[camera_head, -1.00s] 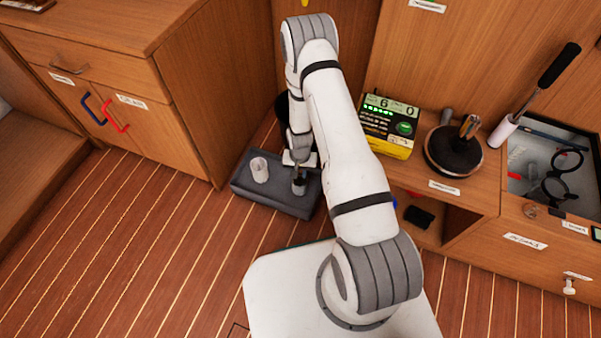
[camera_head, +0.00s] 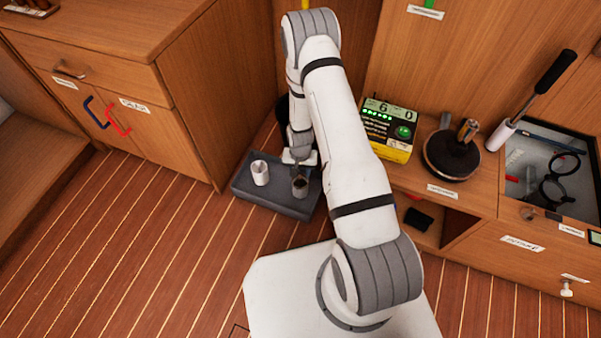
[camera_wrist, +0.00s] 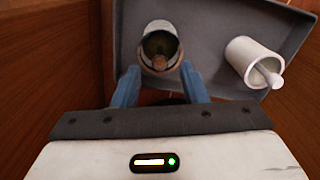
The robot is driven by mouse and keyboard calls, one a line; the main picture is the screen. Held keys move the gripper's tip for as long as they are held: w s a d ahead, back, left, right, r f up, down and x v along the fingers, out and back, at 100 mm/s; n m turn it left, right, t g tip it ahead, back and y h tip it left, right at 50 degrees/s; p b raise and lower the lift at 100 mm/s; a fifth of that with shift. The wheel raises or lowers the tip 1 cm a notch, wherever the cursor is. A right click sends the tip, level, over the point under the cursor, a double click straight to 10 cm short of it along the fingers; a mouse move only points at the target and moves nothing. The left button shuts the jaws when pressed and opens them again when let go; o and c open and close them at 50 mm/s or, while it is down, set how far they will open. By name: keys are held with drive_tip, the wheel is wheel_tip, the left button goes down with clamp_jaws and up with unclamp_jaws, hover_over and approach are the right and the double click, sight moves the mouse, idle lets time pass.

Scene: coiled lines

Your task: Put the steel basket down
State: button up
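The steel basket (camera_head: 300,187) is a small round metal cup standing in the grey tray (camera_head: 248,190), near its right end. The wrist view looks into its mouth (camera_wrist: 160,32); the inside is dark greenish, with a small brownish round part. My gripper (camera_head: 300,160) is just behind it. In the wrist view my gripper (camera_wrist: 160,70) has its two blue fingers apart at the near side of the basket. The fingers look open, with tips close to its rim. Any slight contact is hard to judge.
A white cup (camera_head: 260,173) stands left of the basket in the tray; the wrist view shows a white rod in it. A wooden cabinet (camera_head: 190,130) rises left of the tray. A yellow-black device (camera_head: 388,130) sits on the counter to the right. The floor in front is clear.

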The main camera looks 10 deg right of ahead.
drive_tip(key=s+r+n+p, duration=0.1)
drive_tip(key=s+r, duration=0.1)
drive_tip(key=r, duration=1.6)
drive_tip(key=s+r+n+p, duration=0.1)
drive_tip(key=s+r+p, duration=0.1)
drive_tip(key=r, duration=1.5)
drive_tip(key=s+r+n+t, duration=0.1)
drive_tip(key=s+r+n, duration=0.1)
drive_tip(key=s+r, duration=1.2)
drive_tip(key=s, duration=0.2)
drive_tip(key=shift+s+r, duration=0.25)
drive_tip(key=shift+s, duration=0.15)
